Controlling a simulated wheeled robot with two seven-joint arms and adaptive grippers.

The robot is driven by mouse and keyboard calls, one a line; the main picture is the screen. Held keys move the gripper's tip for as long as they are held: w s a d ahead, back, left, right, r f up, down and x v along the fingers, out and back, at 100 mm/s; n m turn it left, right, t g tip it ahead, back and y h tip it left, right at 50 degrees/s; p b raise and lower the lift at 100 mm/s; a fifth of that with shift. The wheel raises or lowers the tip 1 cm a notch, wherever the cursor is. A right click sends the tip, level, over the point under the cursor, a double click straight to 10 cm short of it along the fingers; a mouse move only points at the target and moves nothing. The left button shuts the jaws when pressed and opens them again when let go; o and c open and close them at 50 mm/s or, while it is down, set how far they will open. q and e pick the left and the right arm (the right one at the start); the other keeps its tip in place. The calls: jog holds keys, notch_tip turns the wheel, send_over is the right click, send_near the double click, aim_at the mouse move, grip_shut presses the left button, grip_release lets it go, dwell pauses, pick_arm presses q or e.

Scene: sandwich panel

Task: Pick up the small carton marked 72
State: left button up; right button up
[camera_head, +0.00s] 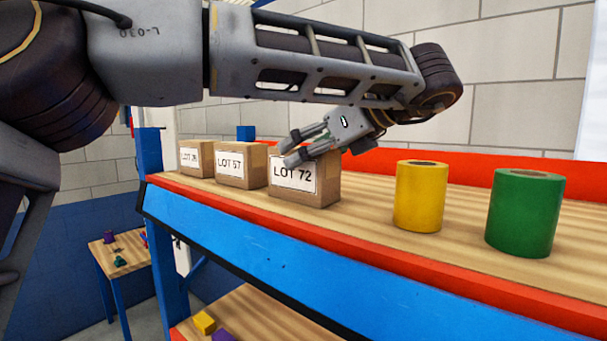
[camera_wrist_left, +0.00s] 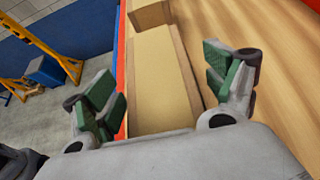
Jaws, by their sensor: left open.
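The small carton marked LOT 72 (camera_head: 303,193) stands upright on the wooden shelf (camera_head: 375,215), the rightmost of three brown cartons. My left gripper (camera_head: 288,149) is open at the top of this carton, its fingers partly in front of the carton's upper edge. In the left wrist view, a brown carton (camera_wrist_left: 160,80) lies between the two open green-padded fingers (camera_wrist_left: 165,85); its label is not visible there. I cannot tell whether the fingers touch it. My right gripper is not in view.
Cartons marked LOT 57 (camera_head: 241,165) and a third lot (camera_head: 196,158) stand to the left. A yellow cylinder (camera_head: 420,197) and a green cylinder (camera_head: 524,213) stand to the right. A red rim (camera_head: 345,247) runs along the shelf's front edge.

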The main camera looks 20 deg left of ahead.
pick_arm(q)
jog(key=c, duration=1.2)
jog(key=shift+a+r, duration=0.1)
jog(key=shift+r, duration=0.1)
